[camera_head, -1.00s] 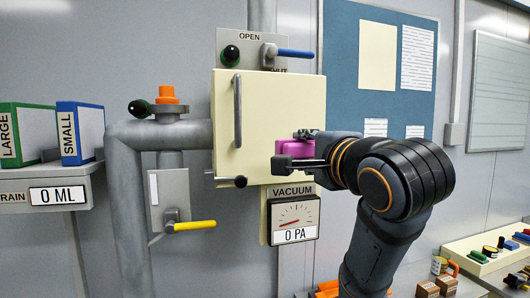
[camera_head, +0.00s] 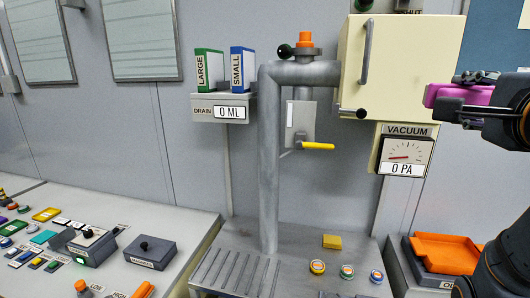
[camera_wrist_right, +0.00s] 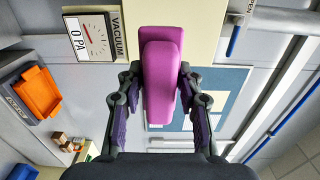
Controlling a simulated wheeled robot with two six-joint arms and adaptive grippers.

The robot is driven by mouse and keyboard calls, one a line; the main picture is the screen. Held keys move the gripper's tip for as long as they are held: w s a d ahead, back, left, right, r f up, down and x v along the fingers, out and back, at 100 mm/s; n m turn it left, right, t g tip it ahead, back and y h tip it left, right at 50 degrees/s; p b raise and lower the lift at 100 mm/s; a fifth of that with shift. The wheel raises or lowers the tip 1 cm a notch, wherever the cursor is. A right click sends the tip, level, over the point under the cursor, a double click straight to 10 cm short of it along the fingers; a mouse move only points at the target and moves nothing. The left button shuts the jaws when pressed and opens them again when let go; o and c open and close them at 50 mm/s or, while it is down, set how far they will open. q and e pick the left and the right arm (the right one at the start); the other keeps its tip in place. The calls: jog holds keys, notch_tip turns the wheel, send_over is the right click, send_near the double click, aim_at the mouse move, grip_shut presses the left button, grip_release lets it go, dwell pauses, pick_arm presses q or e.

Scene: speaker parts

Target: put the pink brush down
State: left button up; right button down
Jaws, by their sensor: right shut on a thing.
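The pink brush (camera_head: 462,94) is a magenta block held in my right gripper (camera_head: 474,98), at the right edge of the head view and in front of the cream vacuum box. In the right wrist view the brush (camera_wrist_right: 161,80) sits between the two fingers of the right gripper (camera_wrist_right: 160,92), which are shut on it. It is held up in the air, clear of any surface. Its far side is hidden. My left gripper is not in view.
An orange tray (camera_head: 446,250) is at lower right. A control desk (camera_head: 150,215) is at left. A pipe (camera_head: 269,170) and the cream box (camera_head: 398,70) stand behind.

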jog(key=shift+w+a+f+n+y, duration=0.3)
jog(key=shift+a+f+y, duration=0.1)
jog(key=shift+a+f, duration=0.25)
jog(key=w+a+f+n+g+y, duration=0.1)
jog(key=w+a+f+n+y, duration=0.15)
jog(key=a+f+y, duration=0.4)
jog(key=w+a+f+n+g+y, duration=0.1)
jog(key=w+a+f+n+y, duration=0.2)
jog(key=f, duration=0.6)
jog(key=w+a+f+n+g+y, duration=0.1)
jog(key=w+a+f+n+y, duration=0.1)
jog(key=a+f+n+y, duration=0.45)
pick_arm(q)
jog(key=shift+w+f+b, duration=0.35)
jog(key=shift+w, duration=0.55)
pick_arm(e)
jog(key=s+a+f+g, duration=0.1)
jog(key=s+a+f, duration=0.1)
jog(key=s+f, duration=0.2)
jog(key=s+a+f+g+y, duration=0.1)
jog(key=s+f, duration=0.3)
jog(key=f, duration=0.6)
jog(key=s+a+f+g, duration=0.2)
jog(key=s+a+f, duration=0.1)
jog(key=f, duration=0.3)
jog(key=shift+s+f+n+y, duration=0.4)
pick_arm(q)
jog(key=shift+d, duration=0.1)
pick_arm(e)
jog(key=shift+d, duration=0.15)
